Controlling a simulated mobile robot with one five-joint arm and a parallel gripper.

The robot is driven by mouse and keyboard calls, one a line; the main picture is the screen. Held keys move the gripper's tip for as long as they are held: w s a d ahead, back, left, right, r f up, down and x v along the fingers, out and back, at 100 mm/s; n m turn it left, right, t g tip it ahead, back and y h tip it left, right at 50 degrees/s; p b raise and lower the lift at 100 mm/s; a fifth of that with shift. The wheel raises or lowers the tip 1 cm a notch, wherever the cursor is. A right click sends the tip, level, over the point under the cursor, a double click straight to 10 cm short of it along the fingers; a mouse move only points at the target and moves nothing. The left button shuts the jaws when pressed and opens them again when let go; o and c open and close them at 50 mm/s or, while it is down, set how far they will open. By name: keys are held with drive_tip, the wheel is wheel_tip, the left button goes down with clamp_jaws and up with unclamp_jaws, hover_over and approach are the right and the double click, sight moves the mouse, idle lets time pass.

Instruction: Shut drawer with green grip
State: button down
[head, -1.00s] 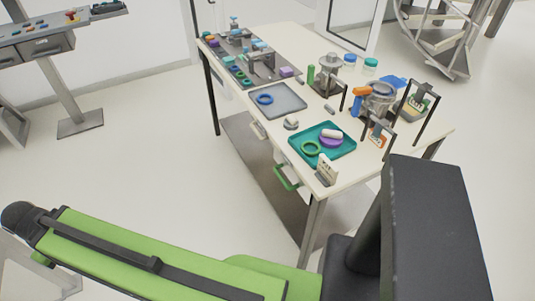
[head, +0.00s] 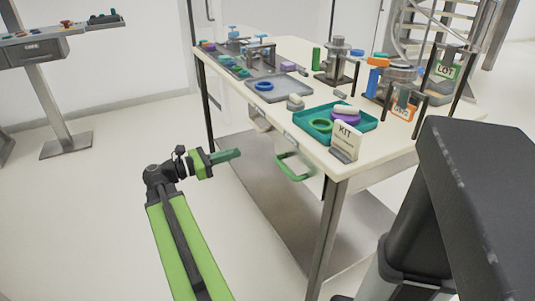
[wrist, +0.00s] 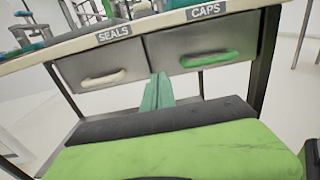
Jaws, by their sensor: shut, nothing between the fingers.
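The drawer with the green grip (head: 293,167) is under the near end of the workbench in the head view. In the wrist view its grey front (wrist: 228,40) carries the green grip (wrist: 209,59) under a CAPS label. The drawer seems to stand out from the bench, but how far is hard to tell. My gripper (head: 228,155), with teal fingers, is shut and empty, left of the green grip and apart from it in the head view. In the wrist view my gripper (wrist: 157,92) points at the area between the two drawers.
A second drawer (wrist: 100,70), labelled SEALS, has a cream grip, left of the CAPS drawer. Above, the bench top (head: 290,110) holds a teal tray (head: 368,122), a grey tray (head: 290,98) and a KIT sign (head: 346,138). The bench leg (head: 326,235) stands right of the green grip.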

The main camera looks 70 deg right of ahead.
sight(277, 140)
drive_tip(key=x, duration=1.4)
drive_tip(key=shift+w, duration=0.1)
